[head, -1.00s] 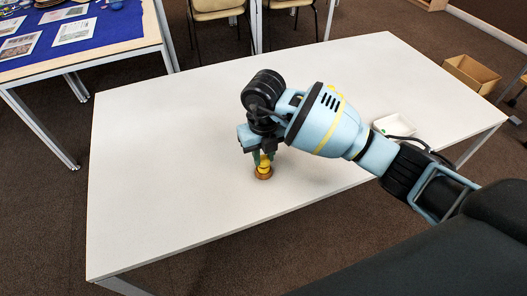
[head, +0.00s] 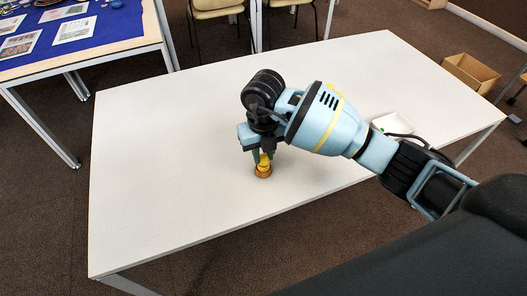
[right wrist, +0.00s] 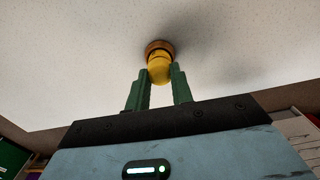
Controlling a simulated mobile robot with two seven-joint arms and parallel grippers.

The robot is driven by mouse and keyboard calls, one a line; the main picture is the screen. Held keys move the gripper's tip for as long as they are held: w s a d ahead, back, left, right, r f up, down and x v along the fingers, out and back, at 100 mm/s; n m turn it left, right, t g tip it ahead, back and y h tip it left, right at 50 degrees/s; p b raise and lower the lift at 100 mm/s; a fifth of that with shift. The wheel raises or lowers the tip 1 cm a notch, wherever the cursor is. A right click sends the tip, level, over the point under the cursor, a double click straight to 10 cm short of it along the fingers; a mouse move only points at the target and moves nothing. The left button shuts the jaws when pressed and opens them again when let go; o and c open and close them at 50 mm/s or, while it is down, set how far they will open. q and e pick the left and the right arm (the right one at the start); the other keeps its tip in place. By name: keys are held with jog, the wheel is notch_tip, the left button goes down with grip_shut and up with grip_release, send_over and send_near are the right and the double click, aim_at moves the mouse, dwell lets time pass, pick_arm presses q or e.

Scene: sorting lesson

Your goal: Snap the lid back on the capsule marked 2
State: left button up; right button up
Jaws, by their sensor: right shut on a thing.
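My right gripper (head: 262,157) points down over the white table, its green fingers shut on a yellow rounded piece (head: 264,161). The right wrist view also shows this yellow piece (right wrist: 160,70) between the fingertips. Directly below it is a brown-orange round base (head: 263,172), which also shows in the right wrist view (right wrist: 158,46). The yellow piece and the base look in line and touching, but I cannot tell whether they are joined. I see no number on either. My left gripper is not in view.
The white table (head: 180,200) is clear on its left side. A small white tray (head: 408,121) is partly behind my right arm, with something small and green at its left end. An open cardboard box (head: 470,72) stands beyond the table's right end. A blue-covered table is at the upper left.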

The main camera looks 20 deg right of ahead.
dwell(0.6)
jog(key=shift+f, duration=0.6)
dwell(1.1)
jog(key=o, duration=0.8)
jog(key=shift+c, duration=0.2)
notch_tip(320, 180, up, 7)
jog(key=shift+f+p, duration=0.1)
jog(key=shift+p, duration=0.3)
jog(key=shift+r, duration=0.55)
